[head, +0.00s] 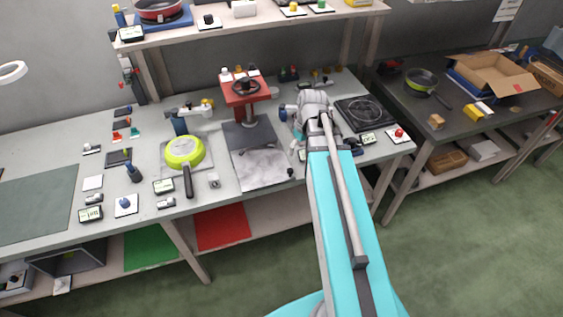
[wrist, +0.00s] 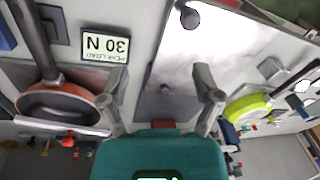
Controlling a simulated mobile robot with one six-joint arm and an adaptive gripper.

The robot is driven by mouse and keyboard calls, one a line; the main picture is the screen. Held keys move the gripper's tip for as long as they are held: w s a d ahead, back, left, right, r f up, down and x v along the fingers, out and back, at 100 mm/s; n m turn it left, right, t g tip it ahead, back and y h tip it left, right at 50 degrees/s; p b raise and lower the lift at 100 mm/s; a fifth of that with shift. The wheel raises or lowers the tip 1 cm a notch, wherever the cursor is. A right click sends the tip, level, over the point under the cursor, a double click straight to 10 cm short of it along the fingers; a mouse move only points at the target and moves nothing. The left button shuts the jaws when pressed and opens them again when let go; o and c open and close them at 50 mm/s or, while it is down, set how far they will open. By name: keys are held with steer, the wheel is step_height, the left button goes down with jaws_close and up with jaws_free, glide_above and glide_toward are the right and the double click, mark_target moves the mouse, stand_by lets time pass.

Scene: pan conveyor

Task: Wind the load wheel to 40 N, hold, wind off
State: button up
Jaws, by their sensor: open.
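The load wheel (head: 245,86) is a dark handwheel on top of a red press (head: 237,97) at the back middle of the bench in the head view. A black and pale bed (head: 262,168) lies in front of the press. My gripper (wrist: 157,92) is open and empty in the wrist view, its two fingers apart above the bench. In the head view my arm ends to the right of the press, apart from the wheel. The peak load display (wrist: 105,46) appears upside down in the wrist view and seems to read 30 N. The wheel is not clearly visible there.
A lime-green pan (head: 184,152) lies left of the press, its handle toward the front. An orange-rimmed pan (wrist: 60,105) shows in the wrist view. A hot plate (head: 364,112) is right of my arm. A shelf (head: 262,20) overhangs the back. Small parts crowd the bench.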

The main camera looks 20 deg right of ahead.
steer(key=shift+m+h, duration=0.4)
steer(key=shift+m, duration=0.4)
steer(key=shift+s+a+f+b, duration=0.25)
steer(key=shift+s+a, duration=0.1)
steer(key=shift+a, duration=0.8)
steer(key=shift+s+a+f+b, duration=0.15)
steer(key=shift+s+a+f, duration=0.15)
steer(key=shift+a, duration=0.9)
steer(key=shift+s+a+f+b, duration=0.2)
steer(key=shift+s+a, duration=0.2)
steer(key=shift+a, duration=0.75)
steer(key=shift+a, duration=0.1)
steer(key=s+a+m, duration=0.1)
steer(key=s+a, duration=0.1)
steer(key=a, duration=0.4)
steer(key=shift+s+m+g+h, duration=0.3)
steer(key=shift+s+h, duration=0.1)
steer(key=shift+c, duration=0.2)
